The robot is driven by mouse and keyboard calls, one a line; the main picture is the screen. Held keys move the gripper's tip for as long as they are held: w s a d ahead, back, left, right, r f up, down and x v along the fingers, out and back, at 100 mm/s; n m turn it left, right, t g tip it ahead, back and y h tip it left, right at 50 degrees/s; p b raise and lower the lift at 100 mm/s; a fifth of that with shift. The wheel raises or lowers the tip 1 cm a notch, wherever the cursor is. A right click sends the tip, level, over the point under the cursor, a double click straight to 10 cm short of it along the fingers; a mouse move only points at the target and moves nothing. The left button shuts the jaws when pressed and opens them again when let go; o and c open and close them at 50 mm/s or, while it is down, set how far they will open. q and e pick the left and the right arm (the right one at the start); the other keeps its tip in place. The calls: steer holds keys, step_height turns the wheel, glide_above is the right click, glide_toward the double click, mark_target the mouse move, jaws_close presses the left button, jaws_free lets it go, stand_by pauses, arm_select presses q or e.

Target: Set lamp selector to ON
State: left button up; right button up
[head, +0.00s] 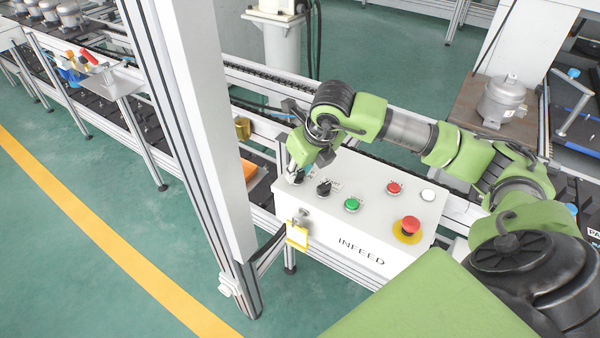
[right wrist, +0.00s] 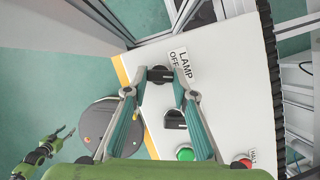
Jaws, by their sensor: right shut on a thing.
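The lamp selector (right wrist: 160,75) is a black knob on the white INFEED control box (head: 375,215). It sits between the fingertips of my right gripper (right wrist: 159,80), which is shut on it. A label reading LAMP (right wrist: 185,63) is beside the knob, with OFF readable under it. In the head view my right gripper (head: 297,170) is at the box's left end and partly covers the knob. The knob's exact pointing direction is hard to tell. What looks like my left gripper (right wrist: 64,132) is small at the lower left of the right wrist view, away from the box.
A second black selector (head: 324,187) is close to the right of the gripper. A green button (head: 352,204), a red button (head: 394,187), a white button (head: 428,195) and a red emergency stop (head: 410,226) are further right. A grey post (head: 200,130) stands just left of the box.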

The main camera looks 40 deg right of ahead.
stand_by(0.3)
steer(key=o, duration=1.1)
steer(key=v, duration=1.2)
